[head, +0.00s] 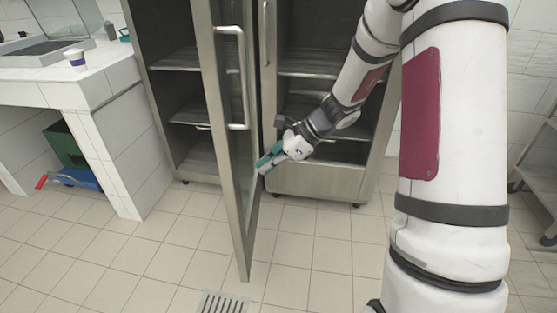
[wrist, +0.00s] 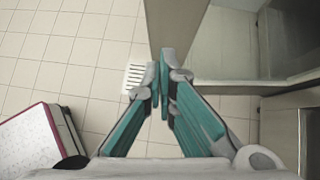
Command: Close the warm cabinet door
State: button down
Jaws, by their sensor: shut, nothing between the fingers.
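The warm cabinet (head: 318,181) is a tall steel unit with shelves, seen in the head view. Its door (head: 222,120), glass in a metal frame with a long vertical handle (head: 241,80), stands swung out into the room. My gripper (head: 264,166) has teal fingers and is at the inner, right-hand side of the door, low down. In the wrist view my gripper (wrist: 164,75) is shut and empty, with its tips at the door panel (wrist: 175,25). I cannot tell whether they touch it.
A white tiled counter (head: 75,72) with a paper cup (head: 76,63) stands on the left. A green crate (head: 63,146) and a blue dustpan (head: 75,178) lie under it. A floor drain (head: 222,303) is in front of the door. A metal rack (head: 535,165) stands at the right. The tiled floor is otherwise clear.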

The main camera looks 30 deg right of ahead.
aim_at(235, 179)
jog(key=shift+w+a+f+b, duration=0.2)
jog(key=shift+w+a, duration=0.2)
jog(key=shift+a, duration=0.35)
jog(key=shift+w+a+f+b, duration=0.2)
jog(key=shift+w+a, duration=0.25)
jog(key=shift+a, duration=0.35)
jog(key=shift+w+a+f+b, duration=0.2)
jog(key=shift+w+a, duration=0.2)
jog(key=shift+a, duration=0.35)
